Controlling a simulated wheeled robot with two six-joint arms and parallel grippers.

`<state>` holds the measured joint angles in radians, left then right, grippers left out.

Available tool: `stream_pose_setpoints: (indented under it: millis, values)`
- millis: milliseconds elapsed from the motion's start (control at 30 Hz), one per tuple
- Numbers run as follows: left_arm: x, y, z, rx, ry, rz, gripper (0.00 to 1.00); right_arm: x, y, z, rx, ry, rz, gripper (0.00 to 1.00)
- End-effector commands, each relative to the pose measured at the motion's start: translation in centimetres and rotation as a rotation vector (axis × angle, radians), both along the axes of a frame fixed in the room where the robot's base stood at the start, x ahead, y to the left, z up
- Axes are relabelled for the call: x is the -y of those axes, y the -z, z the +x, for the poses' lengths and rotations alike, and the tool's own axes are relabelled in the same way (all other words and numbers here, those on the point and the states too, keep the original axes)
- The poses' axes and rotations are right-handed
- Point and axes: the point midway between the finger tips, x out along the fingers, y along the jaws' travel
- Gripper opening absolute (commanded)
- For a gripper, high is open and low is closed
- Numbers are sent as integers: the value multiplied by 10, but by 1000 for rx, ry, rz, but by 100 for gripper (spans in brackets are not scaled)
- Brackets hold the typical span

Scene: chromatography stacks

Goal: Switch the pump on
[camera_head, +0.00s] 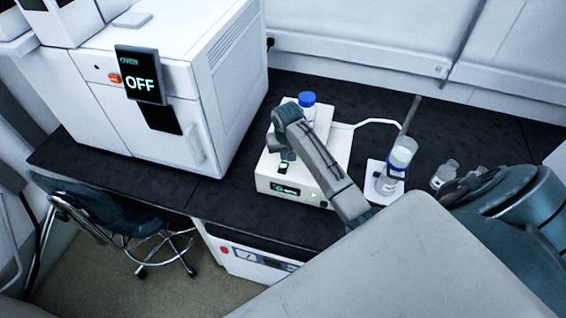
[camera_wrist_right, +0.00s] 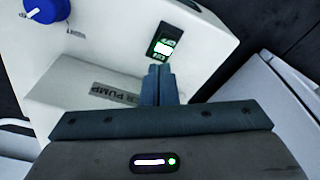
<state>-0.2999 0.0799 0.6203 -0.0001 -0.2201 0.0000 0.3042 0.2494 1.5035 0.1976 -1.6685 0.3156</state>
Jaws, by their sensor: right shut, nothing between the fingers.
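The pump (camera_head: 330,160) is a white box on the dark bench, with a lit green display (camera_head: 285,189) on its front. In the right wrist view, the pump's white casing (camera_wrist_right: 70,75) carries partly hidden lettering ending in "PUMP". A small dark panel (camera_wrist_right: 166,42) there has green marks and a bright white patch. My right gripper (camera_head: 285,166) is over the pump, just behind the display. In the wrist view its fingers (camera_wrist_right: 158,70) are together, empty, with tips just below the dark panel; I cannot tell whether they touch it. My left gripper is not in view.
A small clear bottle (camera_head: 445,172) is further right. A large white oven (camera_head: 185,85) reading "OFF" stands left.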

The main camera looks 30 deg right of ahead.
Motion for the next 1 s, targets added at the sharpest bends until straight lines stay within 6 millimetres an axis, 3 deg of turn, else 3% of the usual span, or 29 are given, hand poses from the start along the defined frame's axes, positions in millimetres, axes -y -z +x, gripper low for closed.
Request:
stream_pose_setpoints:
  millis: [533,1000]
  values:
    - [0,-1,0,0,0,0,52,0,-44,1,2,0,-1,0]
    - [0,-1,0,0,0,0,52,0,-48,0,1,0,0,0]
